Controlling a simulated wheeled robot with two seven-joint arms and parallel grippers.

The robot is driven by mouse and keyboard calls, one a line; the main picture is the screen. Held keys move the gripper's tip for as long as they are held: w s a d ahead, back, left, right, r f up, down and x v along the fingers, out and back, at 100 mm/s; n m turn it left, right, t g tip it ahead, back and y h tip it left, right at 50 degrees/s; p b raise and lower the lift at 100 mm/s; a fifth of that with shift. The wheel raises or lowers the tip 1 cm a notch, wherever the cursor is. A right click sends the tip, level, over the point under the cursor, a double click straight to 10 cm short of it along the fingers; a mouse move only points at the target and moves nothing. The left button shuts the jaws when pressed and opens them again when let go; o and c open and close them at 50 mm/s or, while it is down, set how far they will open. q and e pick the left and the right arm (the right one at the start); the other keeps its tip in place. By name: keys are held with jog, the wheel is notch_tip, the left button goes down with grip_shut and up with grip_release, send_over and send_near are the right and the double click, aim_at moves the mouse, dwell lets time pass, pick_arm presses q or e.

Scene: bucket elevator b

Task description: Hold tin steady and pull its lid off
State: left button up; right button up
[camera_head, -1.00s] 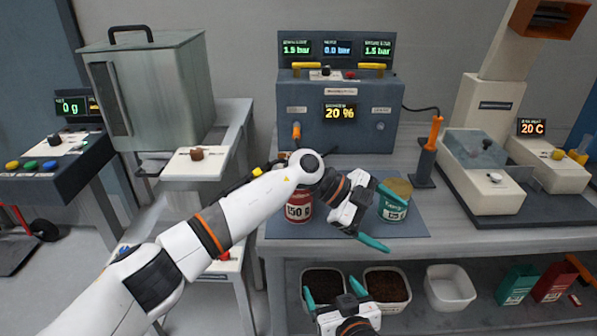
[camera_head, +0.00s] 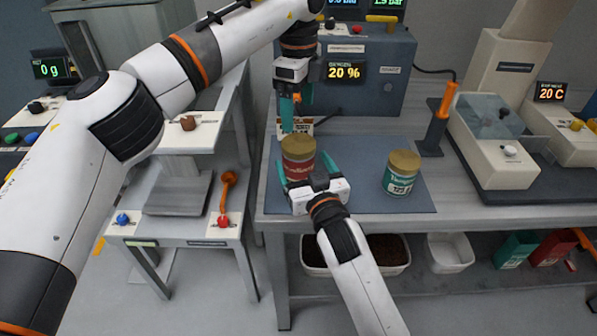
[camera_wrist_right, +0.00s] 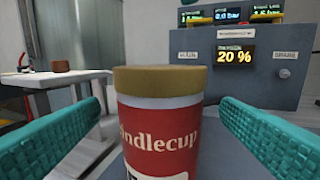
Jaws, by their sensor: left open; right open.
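The red tin (camera_head: 298,172) with a gold lid (camera_head: 298,147) stands upright at the left of the dark mat (camera_head: 350,200). My right gripper (camera_head: 306,170) is open, low in front of the tin. In the right wrist view the red tin (camera_wrist_right: 158,140) stands between the teal fingers, with a gap on each side, and its lid (camera_wrist_right: 157,80) is on. My left gripper (camera_head: 290,118) is open, pointing down above or just behind the lid; I cannot tell how far off. A green tin (camera_head: 400,179) with a gold lid stands at the mat's right.
The dark control box (camera_head: 375,75) backs the table. An orange-handled tool (camera_head: 440,118) stands right of the mat. The mat between the tins is clear. Bins sit on the shelf below.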

aim_at(299, 144)
jog(key=shift+x, duration=2.2)
jog(key=c, duration=1.5)
pick_arm(q)
jog(key=shift+o, duration=0.9)
notch_tip(299, 144, up, 4)
jog(key=m, duration=1.1)
jog(key=shift+m, duration=0.4)
jog(key=f, duration=1.1)
jog(key=shift+s+f, duration=0.2)
jog(key=shift+f, duration=0.2)
